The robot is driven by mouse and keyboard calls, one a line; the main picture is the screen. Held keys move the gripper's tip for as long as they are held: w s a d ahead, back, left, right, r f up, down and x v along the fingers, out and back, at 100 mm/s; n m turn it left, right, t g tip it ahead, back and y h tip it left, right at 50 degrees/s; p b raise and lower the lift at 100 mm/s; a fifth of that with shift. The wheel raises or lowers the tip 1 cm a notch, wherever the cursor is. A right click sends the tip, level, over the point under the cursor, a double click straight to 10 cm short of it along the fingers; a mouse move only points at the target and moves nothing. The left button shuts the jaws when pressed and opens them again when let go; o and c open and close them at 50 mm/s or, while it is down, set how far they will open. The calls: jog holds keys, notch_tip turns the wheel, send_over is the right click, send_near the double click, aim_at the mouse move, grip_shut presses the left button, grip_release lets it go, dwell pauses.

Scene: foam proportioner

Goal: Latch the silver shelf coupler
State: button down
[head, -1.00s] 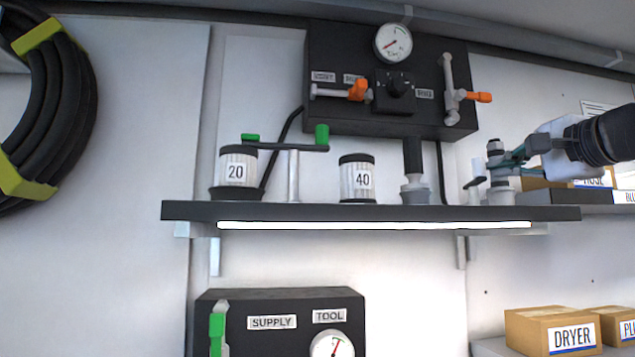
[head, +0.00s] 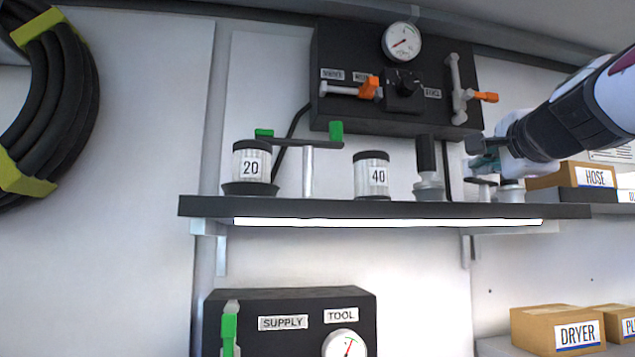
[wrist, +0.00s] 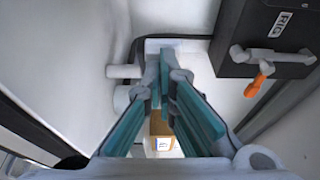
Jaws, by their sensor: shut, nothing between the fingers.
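A silver coupler body (head: 510,191) stands at the right end of the dark shelf, with a small black lever (head: 483,182) on its left side. My gripper hides part of it from above. Left of it, a silver collar (head: 429,188) holds an upright black grip or hose end (head: 425,153). My gripper (head: 476,153) is just above and left of the coupler body, pointing left, with shut, empty fingers. Contact with the lever cannot be told. The teal fingers (wrist: 167,62) converge in the wrist view; I cannot make out the coupler clearly there.
The shelf (head: 330,209) also bears jars marked 20 (head: 250,165) and 40 (head: 371,177) and a green-ended crank (head: 308,165). A black panel (head: 340,110) with orange-handled valves is close above my gripper's left. Boxes (head: 557,331) stand at the right.

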jog(key=shift+w+a, duration=0.25)
jog(key=shift+a, duration=0.15)
jog(key=shift+w+a, duration=0.1)
dwell(1.5)
